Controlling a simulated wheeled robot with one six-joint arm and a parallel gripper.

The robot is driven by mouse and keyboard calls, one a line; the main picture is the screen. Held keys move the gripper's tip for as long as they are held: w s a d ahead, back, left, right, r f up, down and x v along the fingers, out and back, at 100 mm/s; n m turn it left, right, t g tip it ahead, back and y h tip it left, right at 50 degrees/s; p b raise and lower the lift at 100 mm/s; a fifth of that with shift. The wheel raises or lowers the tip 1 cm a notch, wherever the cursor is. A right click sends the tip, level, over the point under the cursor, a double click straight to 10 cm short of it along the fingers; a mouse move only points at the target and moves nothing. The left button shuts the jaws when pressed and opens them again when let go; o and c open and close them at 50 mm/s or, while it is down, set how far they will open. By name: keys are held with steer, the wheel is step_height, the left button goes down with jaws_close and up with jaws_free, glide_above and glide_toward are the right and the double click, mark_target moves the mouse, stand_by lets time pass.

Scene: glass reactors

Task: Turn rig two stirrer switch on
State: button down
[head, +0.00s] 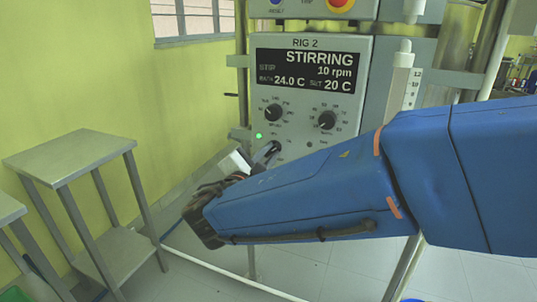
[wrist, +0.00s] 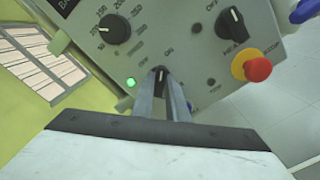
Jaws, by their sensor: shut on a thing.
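The rig two panel (head: 350,62) faces me in the head view, and its display (head: 306,70) reads STIRRING, 10 rpm. The stirrer switch (wrist: 161,74) is a small black knob by OFF and ON labels in the wrist view. My gripper (wrist: 162,93) is shut on this switch, with a finger on each side of it. The green lamp (wrist: 131,82) left of the switch is lit, and it also shows in the head view (head: 259,136). In the head view my gripper (head: 265,156) is at the panel's lower left, and my arm hides the panel's lower right.
Two dials, the left one (head: 274,112) and the right one (head: 327,120), sit above the switch. A red stop button (wrist: 258,69) on yellow is close to the right in the wrist view.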

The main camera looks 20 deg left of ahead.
steer(key=shift+m, duration=1.2)
steer(key=shift+f, duration=0.1)
steer(key=c, duration=1.7)
jaws_free()
steer(key=shift+c, duration=0.2)
steer(key=shift+s, duration=0.15)
steer(key=s+a, duration=0.1)
steer(key=s, duration=1.6)
steer(key=shift+a, duration=0.1)
